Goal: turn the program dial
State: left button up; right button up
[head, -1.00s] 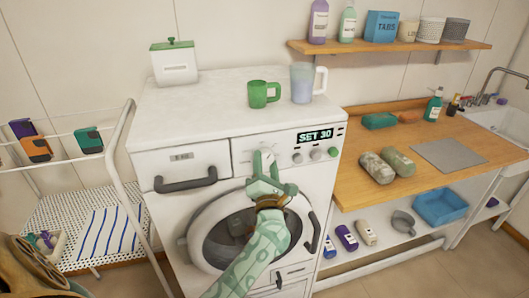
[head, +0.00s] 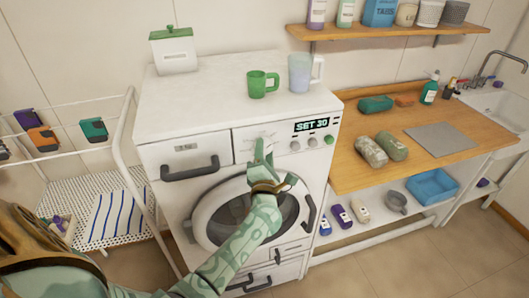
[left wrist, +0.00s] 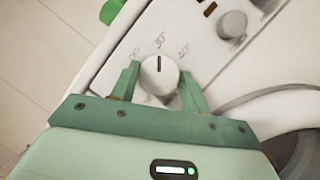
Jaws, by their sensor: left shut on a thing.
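The program dial (left wrist: 158,76) is a round white knob with a dark pointer line, on the white panel of the washing machine (head: 157,155). In the left wrist view its pointer is at the mark at the top of the dial, with printed marks to either side. My left gripper (left wrist: 160,84) has its two green fingers on either side of the dial, shut on it. In the head view my left gripper (head: 262,150) covers the dial. The display (head: 312,125) reads SET 30. My right gripper is not in view.
Small knobs (head: 295,146) and a green button (head: 328,139) sit right of the dial. A green mug (head: 262,84) and a clear jug (head: 300,73) stand on the machine top. A drying rack (head: 125,135) is at the left, a wooden counter (head: 350,172) at the right.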

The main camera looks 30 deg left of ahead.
pick_arm(q)
jog(key=o, duration=1)
jog(key=b+v, duration=0.1)
jog(key=v, duration=1.5)
jog(key=shift+s+d+b, duration=0.1)
jog(key=shift+d+b, duration=0.05)
jog(key=shift+b, duration=0.25)
